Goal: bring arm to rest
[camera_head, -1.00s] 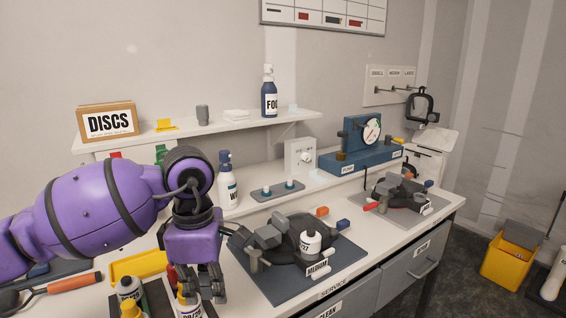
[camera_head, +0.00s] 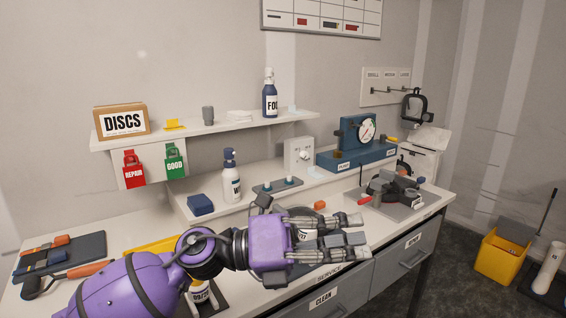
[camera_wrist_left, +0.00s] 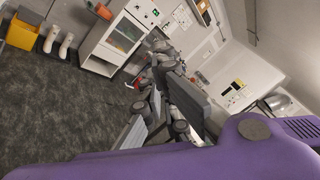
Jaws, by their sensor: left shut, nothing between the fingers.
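My left arm, purple with black joints, reaches in from the bottom left in the head view. Its left gripper (camera_head: 352,231) points right above the front of the bench, its fingers shut and empty. The gripper covers most of the dark mat and the fixture marked medium, and a small white bottle (camera_head: 305,233) shows only in part behind it. In the left wrist view the gripper fingers (camera_wrist_left: 165,75) reach up the middle, with the floor and a white cabinet beyond. My right gripper is in neither view.
The bench holds a white spray bottle (camera_head: 232,178), a blue gauge stand (camera_head: 352,152) and a smaller fixture (camera_head: 393,187) at right. A shelf (camera_head: 190,133) bears the DISCS box (camera_head: 122,121). Drawers (camera_head: 408,258) line the front. A yellow bucket (camera_head: 500,255) stands on the floor.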

